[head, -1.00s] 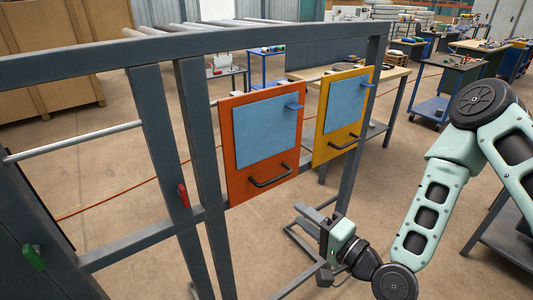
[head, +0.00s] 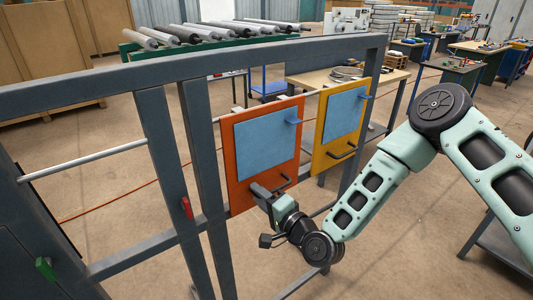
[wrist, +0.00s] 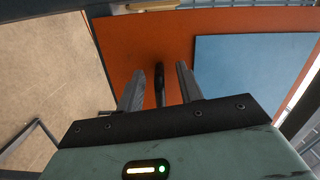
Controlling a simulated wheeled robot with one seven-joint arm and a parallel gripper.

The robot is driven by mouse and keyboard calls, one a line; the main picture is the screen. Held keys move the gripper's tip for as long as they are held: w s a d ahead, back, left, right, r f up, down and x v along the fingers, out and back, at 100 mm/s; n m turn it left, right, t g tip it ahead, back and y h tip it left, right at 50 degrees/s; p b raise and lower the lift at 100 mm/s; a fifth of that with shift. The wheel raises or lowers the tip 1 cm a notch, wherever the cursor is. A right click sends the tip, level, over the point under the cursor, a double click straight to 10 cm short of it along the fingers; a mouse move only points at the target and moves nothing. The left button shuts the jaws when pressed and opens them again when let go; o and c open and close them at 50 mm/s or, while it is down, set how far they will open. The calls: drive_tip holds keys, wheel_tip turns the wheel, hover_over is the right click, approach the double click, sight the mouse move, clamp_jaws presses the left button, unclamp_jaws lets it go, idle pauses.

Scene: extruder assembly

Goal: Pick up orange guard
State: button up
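The orange guard (head: 240,193) is an upright panel with a blue sheet (head: 266,145) on its face and a dark bar handle (head: 284,182) near its lower edge. It hangs on the grey frame. My gripper (head: 264,194) is at the lower part of the guard, over the left part of the handle. In the wrist view, the guard (wrist: 130,45) fills the middle. The handle (wrist: 160,85) shows between my two fingers, with a gap on each side. My gripper (wrist: 159,78) is open. Whether the fingertips touch the guard cannot be told.
A yellow guard (head: 321,155) with its own blue sheet and handle hangs just right of the orange one. Grey frame posts (head: 200,150) stand to the left, with a red latch (head: 186,207) and a green one (head: 45,268). Open floor lies in front.

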drive_tip(key=shift+w+a, duration=0.25)
drive_tip(key=shift+w, duration=0.05)
drive_tip(key=shift+c, duration=0.4)
clamp_jaws()
drive_tip(key=shift+r, duration=0.15)
